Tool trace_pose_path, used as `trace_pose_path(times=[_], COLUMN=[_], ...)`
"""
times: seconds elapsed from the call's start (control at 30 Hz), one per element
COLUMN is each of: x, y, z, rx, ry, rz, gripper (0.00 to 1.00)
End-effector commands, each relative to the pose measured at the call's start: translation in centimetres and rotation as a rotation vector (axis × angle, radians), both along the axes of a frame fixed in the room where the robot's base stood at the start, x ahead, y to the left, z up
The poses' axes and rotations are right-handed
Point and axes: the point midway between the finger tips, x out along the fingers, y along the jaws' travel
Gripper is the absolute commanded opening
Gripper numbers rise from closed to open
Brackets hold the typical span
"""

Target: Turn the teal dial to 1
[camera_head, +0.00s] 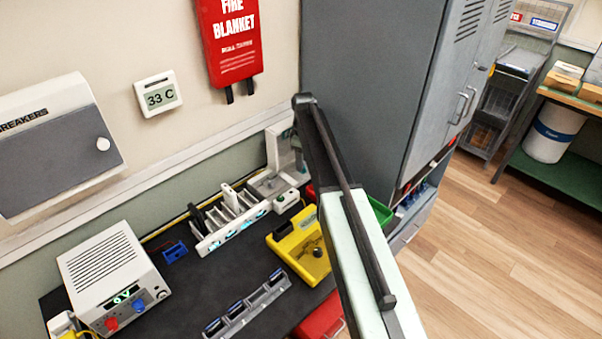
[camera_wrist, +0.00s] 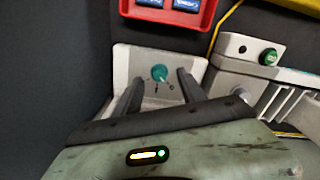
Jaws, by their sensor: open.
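The teal dial (camera_wrist: 159,72) is a small round knob on the upright face of a light grey fixture (camera_wrist: 125,62) in the wrist view. Small dark marks sit below it, too small to read, and I cannot tell its setting. My gripper (camera_wrist: 160,78) is open, with its two dark fingers apart on either side of the dial as seen from the wrist. I cannot tell whether either finger touches it. In the head view a similar grey fixture (camera_head: 280,147) stands at the back of the bench; the dial and my gripper's fingers cannot be made out there.
A red tray (camera_wrist: 207,14) with blue-labelled items lies just beyond the fixture. A white unit with a green button (camera_wrist: 269,57) stands close on the right. A yellow device (camera_head: 290,240), slotted rack (camera_head: 228,228) and power supply (camera_head: 108,272) share the bench. A grey cabinet (camera_head: 365,75) stands beside.

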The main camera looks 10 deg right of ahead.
Motion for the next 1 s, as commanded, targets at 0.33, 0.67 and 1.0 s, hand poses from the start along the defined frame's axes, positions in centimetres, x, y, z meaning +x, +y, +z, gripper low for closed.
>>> trace_pose_path(times=[0.33, 0.67, 1.0], x=[0.0, 0.0, -0.1], y=[0.1, 0.1, 0.4], z=[-2.7, -2.7, -2.7], rx=[0.000, 0.001, 0.004], ry=[0.000, 0.001, 0.004], rz=[0.000, 0.001, -0.054], gripper=[0.48, 0.00, 0.00])
